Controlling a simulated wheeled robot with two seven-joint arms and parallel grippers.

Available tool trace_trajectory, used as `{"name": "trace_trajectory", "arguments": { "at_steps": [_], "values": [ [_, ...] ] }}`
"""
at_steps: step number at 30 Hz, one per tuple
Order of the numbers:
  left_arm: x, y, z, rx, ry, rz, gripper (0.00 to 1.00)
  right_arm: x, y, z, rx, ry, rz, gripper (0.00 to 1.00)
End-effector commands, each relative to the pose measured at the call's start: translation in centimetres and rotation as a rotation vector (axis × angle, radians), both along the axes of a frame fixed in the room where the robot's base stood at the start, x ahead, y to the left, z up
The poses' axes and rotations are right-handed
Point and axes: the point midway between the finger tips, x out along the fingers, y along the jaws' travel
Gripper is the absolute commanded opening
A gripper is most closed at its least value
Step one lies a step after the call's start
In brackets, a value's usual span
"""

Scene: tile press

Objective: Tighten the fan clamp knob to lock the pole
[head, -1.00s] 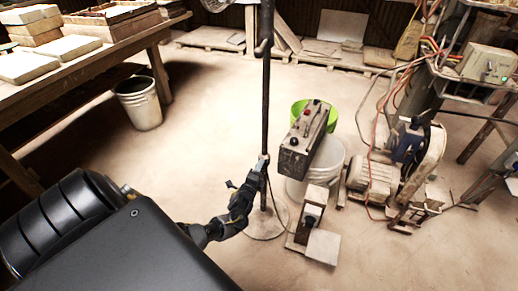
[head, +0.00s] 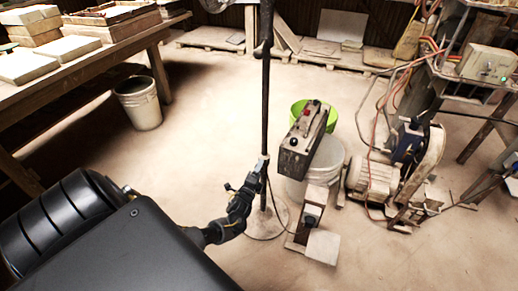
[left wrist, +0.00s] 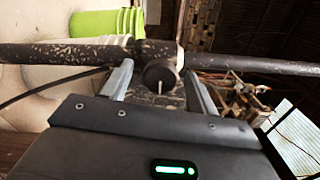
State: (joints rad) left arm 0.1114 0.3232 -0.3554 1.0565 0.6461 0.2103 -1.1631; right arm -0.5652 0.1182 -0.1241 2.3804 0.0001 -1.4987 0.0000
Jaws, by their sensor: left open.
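The dark pole (head: 267,90) stands upright on a round base (head: 267,223) on the floor. It crosses the left wrist view (left wrist: 60,54) sideways. The clamp knob (left wrist: 160,73) is a dark round piece with a pale pin, at the pole in the left wrist view. My left gripper (head: 260,165) is at the pole's lower part; in the left wrist view its two fingers (left wrist: 159,78) are open, one on each side of the knob. I cannot tell whether they touch it. The knob is too small to make out in the head view.
A control box (head: 303,135) and a white bucket (head: 325,165) stand just right of the pole, with a green bucket (head: 298,108) behind. A motor (head: 372,182) with cables is farther right. A workbench (head: 100,42) is at upper left.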

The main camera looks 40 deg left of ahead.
Motion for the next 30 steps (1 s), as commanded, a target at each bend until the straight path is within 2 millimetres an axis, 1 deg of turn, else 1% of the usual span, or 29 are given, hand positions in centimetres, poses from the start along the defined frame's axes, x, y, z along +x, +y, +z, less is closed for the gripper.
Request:
{"name": "trace_trajectory", "arguments": {
  "at_steps": [1,3,9,12,15,19,30],
  "values": [
    [-0.9,-0.3,0.1,-0.001,0.002,-0.002,0.60,0.1,0.1,-0.8,0.000,0.014,0.000,0.42],
    [-2.1,-0.8,0.2,-0.002,0.003,-0.002,0.60,0.3,0.1,-1.6,-0.001,0.020,0.000,0.42],
    [-5.9,-2.2,0.1,-0.003,0.002,-0.003,0.60,0.6,0.2,-3.6,-0.002,0.031,0.002,0.42],
    [-7.4,-2.7,0.1,-0.003,0.002,-0.003,0.60,0.7,0.2,-4.3,-0.002,0.034,0.003,0.42],
    [-8.4,-3.0,0.1,-0.002,0.000,-0.001,0.60,0.8,0.2,-4.7,-0.002,0.034,0.003,0.42],
    [-9.0,-3.2,0.0,-0.001,0.001,-0.001,0.60,0.8,0.2,-5.1,-0.002,0.037,0.003,0.42],
    [-9.1,-3.2,0.0,-0.001,0.000,-0.001,0.60,0.8,0.2,-5.2,-0.002,0.037,0.003,0.42]
  ]
}}
